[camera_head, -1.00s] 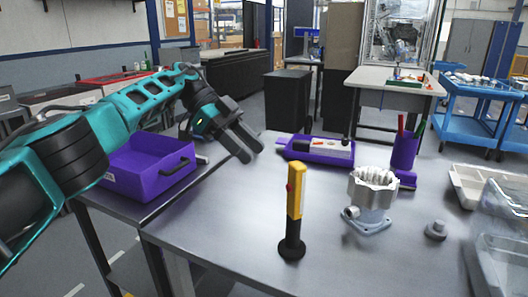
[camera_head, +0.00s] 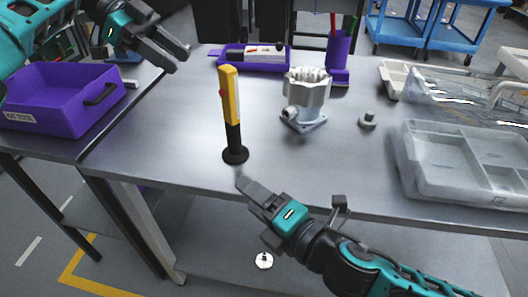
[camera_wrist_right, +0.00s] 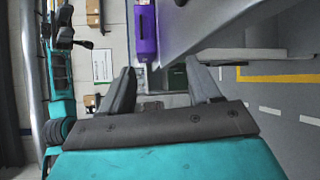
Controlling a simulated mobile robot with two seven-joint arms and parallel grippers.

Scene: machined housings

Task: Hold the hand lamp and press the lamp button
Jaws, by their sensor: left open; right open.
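The hand lamp (camera_head: 231,110) stands upright on its round black base near the front of the grey table. Its upper part is yellow, its lower part black, and a small red button (camera_head: 222,93) shows on its left side. My left gripper (camera_head: 182,61) is open and empty, above the table to the upper left of the lamp. My right gripper (camera_head: 256,212) is at the table's front edge, below the lamp in the head view. In the right wrist view its two fingers (camera_wrist_right: 163,82) are apart with nothing held between them; the lamp is not recognisable there.
A metal housing (camera_head: 305,98) and a small grey knob (camera_head: 367,121) stand right of the lamp. Clear trays (camera_head: 408,165) lie further right. A purple tray (camera_head: 262,66) and pen cup (camera_head: 338,48) are behind. A purple bin (camera_head: 65,105) is left. Table around the lamp is clear.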

